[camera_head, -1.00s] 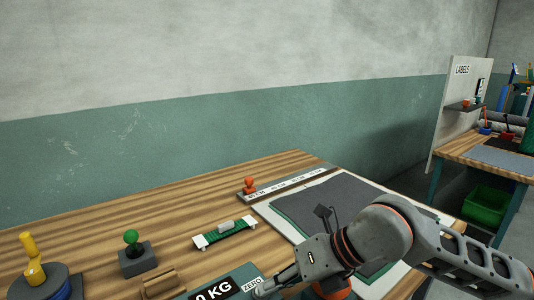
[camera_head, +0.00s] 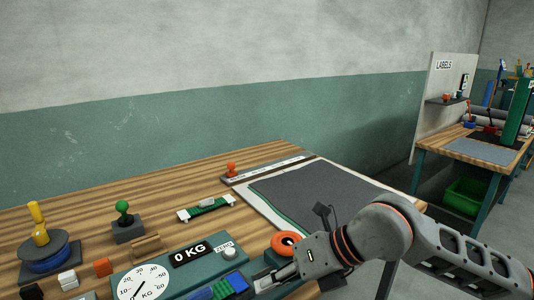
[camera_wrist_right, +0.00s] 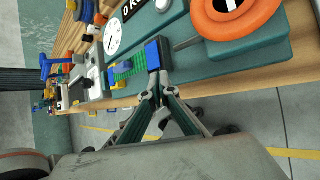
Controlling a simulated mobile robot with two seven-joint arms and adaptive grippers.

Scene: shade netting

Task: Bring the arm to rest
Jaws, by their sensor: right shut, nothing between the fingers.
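My right gripper (camera_head: 272,281) is shut and empty at the front of the table, beside the teal scale (camera_head: 210,262). In the right wrist view its two fingers meet at the tips (camera_wrist_right: 157,92), in front of a small green and blue piece (camera_wrist_right: 130,68). I cannot tell whether they touch it. The grey right arm (camera_head: 375,236) reaches in from the lower right, over the table's front right corner. My left gripper is not in view.
The scale reads 0 KG and has a ZERO button (camera_head: 229,253). An orange ring (camera_head: 288,242) lies close to the gripper. A dark sheet (camera_head: 320,200) covers the table's right part. A green knob (camera_head: 122,207) and a yellow-handled spool (camera_head: 41,238) stand left.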

